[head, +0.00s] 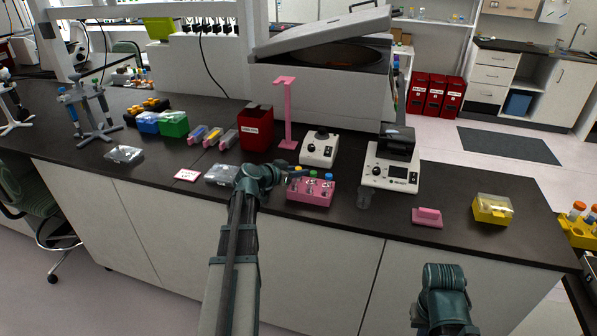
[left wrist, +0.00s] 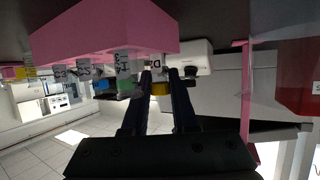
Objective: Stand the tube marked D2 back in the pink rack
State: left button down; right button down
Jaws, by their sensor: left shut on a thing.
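The pink rack (head: 311,194) stands near the bench's front edge, with tubes capped green (head: 312,174) and blue (head: 328,177) in it. My left gripper (head: 289,173) is at the rack's left end. In the left wrist view, which is upside down, its fingers (left wrist: 160,82) are shut on a yellow-capped tube (left wrist: 155,66). Its label shows a D; the rest is hidden. This tube is close to the rack (left wrist: 110,35); whether its lower end is inside a hole cannot be told. My right gripper's fingers are out of view; only my right arm shows.
Behind the rack are a white knob device (head: 319,149) and a pink stand (head: 286,115). A white instrument (head: 391,172) is to the right, with a clear cup (head: 364,198) near it. A clear box (head: 222,175) lies to the left.

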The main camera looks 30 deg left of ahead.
pick_arm(q)
jog(key=shift+f, duration=0.3)
jog(key=c, duration=0.6)
grip_release()
jog(key=shift+s+r, duration=0.1)
jog(key=shift+p+v, duration=2.45)
jog(key=shift+v, duration=4.35)
